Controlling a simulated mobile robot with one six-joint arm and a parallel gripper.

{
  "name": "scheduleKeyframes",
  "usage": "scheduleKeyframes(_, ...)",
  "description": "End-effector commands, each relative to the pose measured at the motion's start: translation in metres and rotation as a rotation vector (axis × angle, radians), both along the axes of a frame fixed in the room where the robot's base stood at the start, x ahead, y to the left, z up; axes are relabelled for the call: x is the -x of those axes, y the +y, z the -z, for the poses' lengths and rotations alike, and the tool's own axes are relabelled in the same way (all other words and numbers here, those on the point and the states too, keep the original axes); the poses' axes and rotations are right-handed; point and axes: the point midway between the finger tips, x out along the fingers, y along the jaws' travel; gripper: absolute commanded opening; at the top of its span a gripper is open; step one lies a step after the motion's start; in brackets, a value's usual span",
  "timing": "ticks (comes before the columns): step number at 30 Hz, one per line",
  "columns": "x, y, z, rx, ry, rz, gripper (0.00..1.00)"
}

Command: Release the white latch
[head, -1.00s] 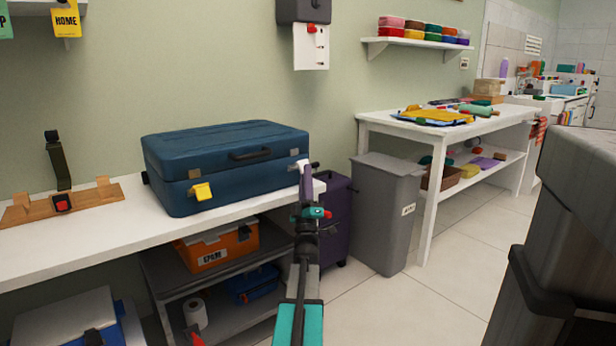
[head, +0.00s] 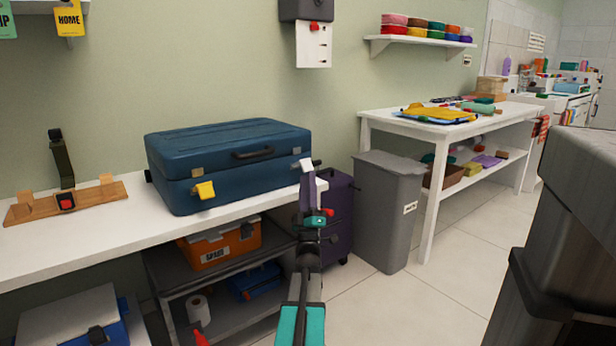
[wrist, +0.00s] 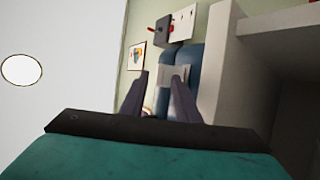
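A closed blue suitcase (head: 245,165) lies on the white shelf, and its side also shows in the wrist view (wrist: 184,60). The white latch (head: 307,166) is at its front right corner, just beyond my gripper (head: 308,182). In the wrist view the white latch (wrist: 173,76) appears between the tips of my two purple fingers (wrist: 163,80). The fingers stand apart, and I cannot tell whether either touches the latch. A yellow latch (head: 205,190) is on the suitcase's front left.
A wooden rack (head: 85,200) with a strap stands left on the shelf (head: 110,240). Below are an orange toolbox (head: 221,247) and a paper roll (head: 199,311). A purple suitcase (head: 340,215) and a grey bin (head: 388,210) stand right.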

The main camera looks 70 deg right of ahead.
Motion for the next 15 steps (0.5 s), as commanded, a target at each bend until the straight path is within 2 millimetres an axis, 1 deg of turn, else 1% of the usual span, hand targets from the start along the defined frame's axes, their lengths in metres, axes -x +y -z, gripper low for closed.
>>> scheduleKeyframes(1, 0.002, 0.005, 0.004, -0.002, 0.001, 0.000, 0.29)
scheduleKeyframes(15, 0.014, 0.036, 0.045, -0.001, 0.001, -0.001, 0.29)
